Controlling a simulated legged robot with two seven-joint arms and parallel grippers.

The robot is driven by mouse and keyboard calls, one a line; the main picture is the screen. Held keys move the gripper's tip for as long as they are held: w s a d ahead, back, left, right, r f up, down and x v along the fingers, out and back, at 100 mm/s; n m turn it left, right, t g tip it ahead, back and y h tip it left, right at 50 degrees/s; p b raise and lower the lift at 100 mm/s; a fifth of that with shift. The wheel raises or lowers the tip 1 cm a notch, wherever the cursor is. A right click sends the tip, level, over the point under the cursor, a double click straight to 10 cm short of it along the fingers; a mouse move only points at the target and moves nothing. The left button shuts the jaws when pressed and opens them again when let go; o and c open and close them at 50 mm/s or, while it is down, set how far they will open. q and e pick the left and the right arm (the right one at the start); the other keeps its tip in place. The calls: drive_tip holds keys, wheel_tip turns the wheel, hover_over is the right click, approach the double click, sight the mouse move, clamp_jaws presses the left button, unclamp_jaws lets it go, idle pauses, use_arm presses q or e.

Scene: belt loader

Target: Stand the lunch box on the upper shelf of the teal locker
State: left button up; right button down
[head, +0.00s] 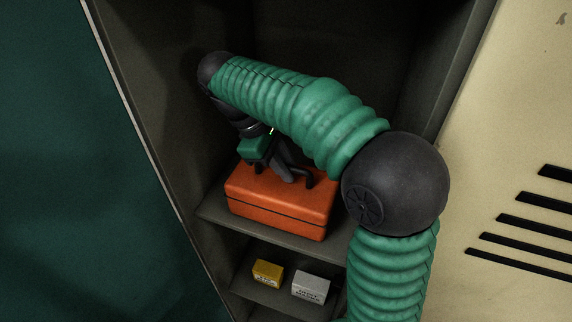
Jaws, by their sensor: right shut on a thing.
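The orange lunch box (275,208) is upright on, or just above, the upper shelf (218,217) of the locker; I cannot tell whether it touches. A dark seam runs around its lower part, and its dark handle (309,178) is on top. My right gripper (283,172) reaches down from above and is shut on the handle. My right arm hides part of the locker's back and the lunch box's right end. The teal locker door (75,160) fills the left side. My left gripper is not in view.
Below, a lower shelf (262,291) holds a yellow box (267,272) and a grey box (311,287). The locker's side edges stand close on both sides. A cream panel with dark slots (510,130) is at the right.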

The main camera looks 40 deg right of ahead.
drive_tip(key=c, duration=1.4)
unclamp_jaws()
drive_tip(key=shift+a, duration=0.15)
drive_tip(key=p+v, duration=0.1)
drive_tip(key=v, duration=1.1)
drive_tip(key=shift+p, duration=0.4)
